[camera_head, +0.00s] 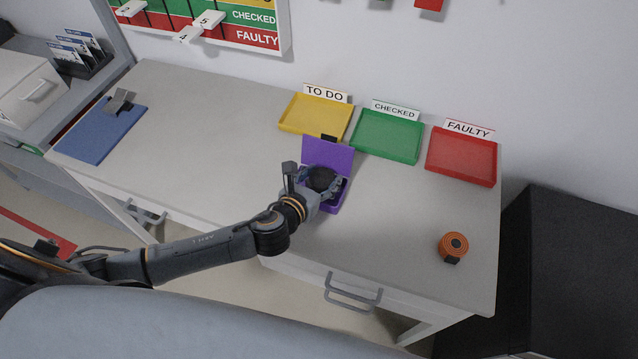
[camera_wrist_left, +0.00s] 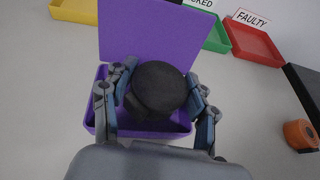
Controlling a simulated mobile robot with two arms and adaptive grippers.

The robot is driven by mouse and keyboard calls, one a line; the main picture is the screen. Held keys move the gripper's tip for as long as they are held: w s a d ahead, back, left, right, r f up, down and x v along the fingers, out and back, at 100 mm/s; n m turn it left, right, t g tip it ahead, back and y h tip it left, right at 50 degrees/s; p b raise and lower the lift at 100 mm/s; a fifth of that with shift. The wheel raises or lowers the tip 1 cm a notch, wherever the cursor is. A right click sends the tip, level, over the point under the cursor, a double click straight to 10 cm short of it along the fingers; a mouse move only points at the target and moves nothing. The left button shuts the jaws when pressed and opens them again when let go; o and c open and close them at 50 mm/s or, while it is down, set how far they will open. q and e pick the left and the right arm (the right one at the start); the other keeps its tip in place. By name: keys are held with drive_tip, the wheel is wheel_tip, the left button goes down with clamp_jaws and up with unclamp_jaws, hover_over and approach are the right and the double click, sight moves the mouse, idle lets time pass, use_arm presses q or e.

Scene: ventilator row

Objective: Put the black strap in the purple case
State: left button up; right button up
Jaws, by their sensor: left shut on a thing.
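The purple case (camera_head: 328,155) stands open on the table, its lid raised at the back. It also shows in the left wrist view (camera_wrist_left: 150,35). My left gripper (camera_head: 320,183) is at the case, shut on the black strap (camera_head: 321,178), a round dark roll. In the left wrist view the strap (camera_wrist_left: 160,88) sits between the two fingers, over the open lower half of the case. The gripper and strap hide much of the case's inside. I cannot tell whether the strap touches the case floor. My right gripper is not in view.
Yellow (camera_head: 315,117), green (camera_head: 388,135) and red (camera_head: 461,157) trays stand along the wall behind the case. An orange roll (camera_head: 453,246) lies to the right. A blue mat (camera_head: 100,133) with a grey object is at the left. The table's middle left is clear.

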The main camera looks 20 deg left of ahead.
sight(319, 185)
use_arm(q)
drive_tip(key=shift+w+a+f, duration=0.15)
drive_tip(key=shift+f, duration=0.15)
drive_tip(key=shift+w+a+f, duration=0.1)
drive_tip(key=shift+f, duration=0.8)
drive_tip(key=shift+w+a+f, duration=0.1)
drive_tip(key=shift+f, duration=0.75)
drive_tip(key=shift+f, duration=0.2)
drive_tip(key=o, duration=1.2)
